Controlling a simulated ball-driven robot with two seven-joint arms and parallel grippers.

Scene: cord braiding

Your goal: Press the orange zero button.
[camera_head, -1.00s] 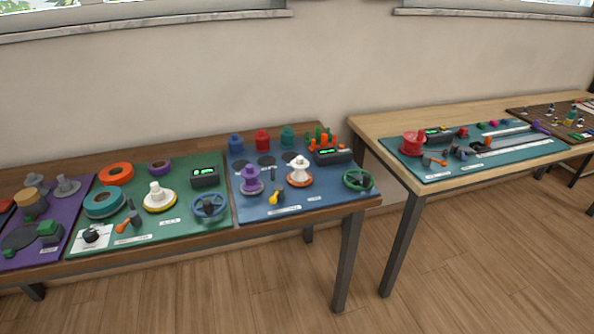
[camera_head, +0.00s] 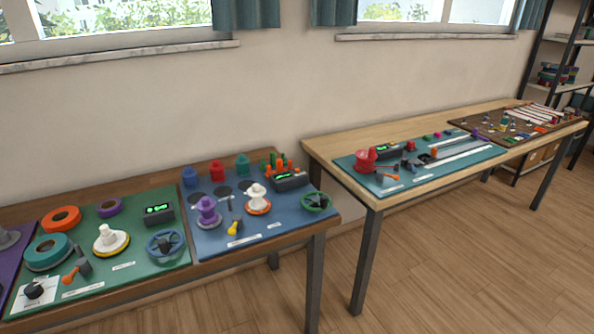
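Neither of my grippers is in view. I cannot make out an orange zero button for certain at this size. Three dark boxes with lit green displays show: one on the green mat (camera_head: 158,213), one on the blue mat (camera_head: 289,181) and one on the teal mat on the right table (camera_head: 388,151). Small orange parts lie near the last two, but I cannot tell whether any is a button. An orange-handled crank (camera_head: 76,271) is on the green mat, and another orange handle (camera_head: 389,177) is on the teal mat.
The left table (camera_head: 262,249) holds spools, rings and handwheels on coloured mats. The right table (camera_head: 312,149) stands beyond it, with a brown board (camera_head: 487,133) at its far end. A shelf (camera_head: 562,68) stands at the far right. The wooden floor (camera_head: 450,270) in front is clear.

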